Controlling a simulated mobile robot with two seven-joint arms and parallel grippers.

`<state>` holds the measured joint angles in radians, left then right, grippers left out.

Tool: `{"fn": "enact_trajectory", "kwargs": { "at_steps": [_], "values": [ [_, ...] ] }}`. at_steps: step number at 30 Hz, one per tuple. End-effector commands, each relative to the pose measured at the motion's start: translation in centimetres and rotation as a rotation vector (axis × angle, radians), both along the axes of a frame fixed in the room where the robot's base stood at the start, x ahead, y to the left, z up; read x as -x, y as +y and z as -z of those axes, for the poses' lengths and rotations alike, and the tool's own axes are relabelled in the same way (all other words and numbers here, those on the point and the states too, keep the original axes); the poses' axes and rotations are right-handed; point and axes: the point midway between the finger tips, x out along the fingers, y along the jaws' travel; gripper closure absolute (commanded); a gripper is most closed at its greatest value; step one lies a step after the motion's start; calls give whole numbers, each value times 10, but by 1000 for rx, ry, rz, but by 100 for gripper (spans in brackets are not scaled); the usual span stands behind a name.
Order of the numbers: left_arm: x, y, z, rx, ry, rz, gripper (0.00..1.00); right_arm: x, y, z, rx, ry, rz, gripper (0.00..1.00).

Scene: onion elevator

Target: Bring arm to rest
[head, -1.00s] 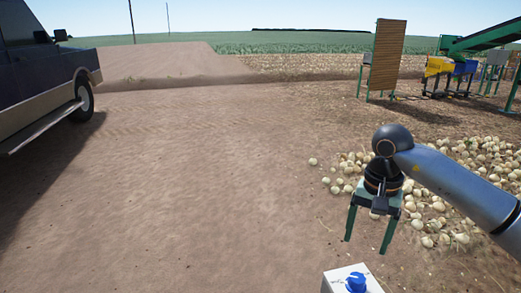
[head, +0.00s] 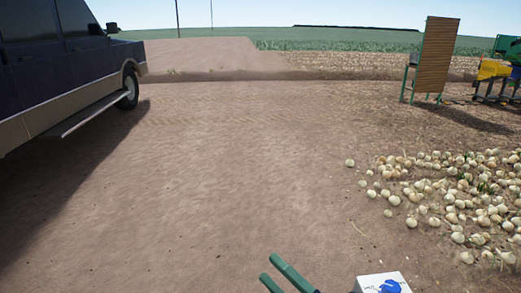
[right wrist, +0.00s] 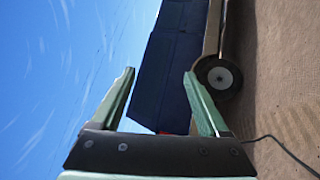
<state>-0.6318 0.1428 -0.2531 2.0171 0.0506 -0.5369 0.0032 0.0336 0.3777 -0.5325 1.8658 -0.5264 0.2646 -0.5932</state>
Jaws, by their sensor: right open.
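The fingers are apart and point up and to the left. In the right wrist view the same gripper (right wrist: 158,72) is open with nothing between its fingers. My left gripper is in neither view.
A white box with a blue knob (head: 390,286) is right of the fingers. Onions (head: 450,195) lie on the ground at right. A dark blue truck (head: 60,60) stands at left, also in the wrist view (right wrist: 180,60). The dirt between is clear.

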Motion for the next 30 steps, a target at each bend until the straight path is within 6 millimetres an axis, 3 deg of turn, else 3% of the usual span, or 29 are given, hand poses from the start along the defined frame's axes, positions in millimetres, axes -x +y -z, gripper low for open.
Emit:
{"fn": "enact_trajectory", "kwargs": {
  "at_steps": [4,7,12,16,18,24,30],
  "values": [
    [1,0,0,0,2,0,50,8,-43,80,-319,546,197,22],
    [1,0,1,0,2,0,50,33,-69,140,-520,882,335,22],
    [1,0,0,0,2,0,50,98,-94,219,-795,1320,542,22],
    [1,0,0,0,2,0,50,156,-103,262,-968,1588,693,22],
    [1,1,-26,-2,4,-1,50,156,-107,238,-981,1588,704,22],
    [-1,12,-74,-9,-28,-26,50,161,-120,199,-987,1565,731,22],
    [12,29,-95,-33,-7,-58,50,167,-132,169,-996,1546,755,22]
  ]
}}
